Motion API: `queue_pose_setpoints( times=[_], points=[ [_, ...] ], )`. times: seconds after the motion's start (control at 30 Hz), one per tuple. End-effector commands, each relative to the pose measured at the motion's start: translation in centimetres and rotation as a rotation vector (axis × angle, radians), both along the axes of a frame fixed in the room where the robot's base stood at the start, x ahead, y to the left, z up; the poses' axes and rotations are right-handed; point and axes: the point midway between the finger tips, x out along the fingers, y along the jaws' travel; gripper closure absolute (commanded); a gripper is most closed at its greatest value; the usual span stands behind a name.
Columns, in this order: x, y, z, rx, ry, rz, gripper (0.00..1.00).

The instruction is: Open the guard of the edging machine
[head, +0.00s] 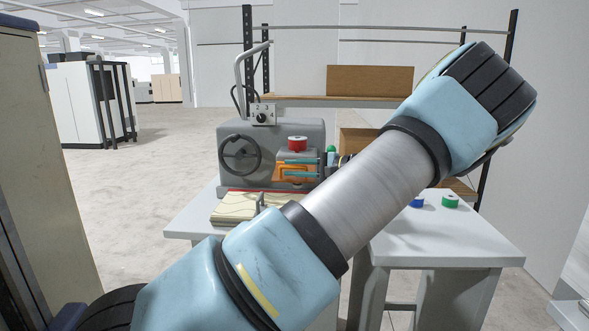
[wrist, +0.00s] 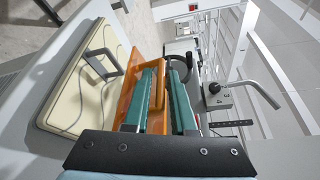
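The edging machine (head: 262,135) is a grey body with a handwheel, standing on a light table. Its orange guard (head: 285,171) is at the lower right of the body, and looks closed. The guard also shows in the wrist view (wrist: 134,88), with an orange handle (wrist: 160,88) standing out from it. My gripper (head: 302,168) is at the guard, its two teal fingers pointing at it from the right. In the wrist view my gripper (wrist: 166,80) has a gap between its fingers, and the handle lies in that gap. I cannot tell whether either finger touches it.
A cream fabric stack (wrist: 85,88) lies before the machine. A red spool (head: 297,144) sits above the guard, and a control box with a knob (head: 262,114) on top. Blue (head: 416,202) and green (head: 450,201) spools stand on the table's right. Shelving stands behind.

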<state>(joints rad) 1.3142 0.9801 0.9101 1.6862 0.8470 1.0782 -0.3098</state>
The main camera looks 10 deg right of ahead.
Motion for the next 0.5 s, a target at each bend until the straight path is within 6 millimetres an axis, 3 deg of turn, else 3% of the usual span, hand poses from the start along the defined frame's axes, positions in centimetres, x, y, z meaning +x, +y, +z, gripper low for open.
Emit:
queue_pose_setpoints(
  times=[0.27,0.5],
  points=[
    [-0.1,-0.2,0.0,0.001,0.0,-0.001,0.75],
    [-1.8,-3.0,0.1,-0.001,-0.001,-0.005,0.75]
  ],
)
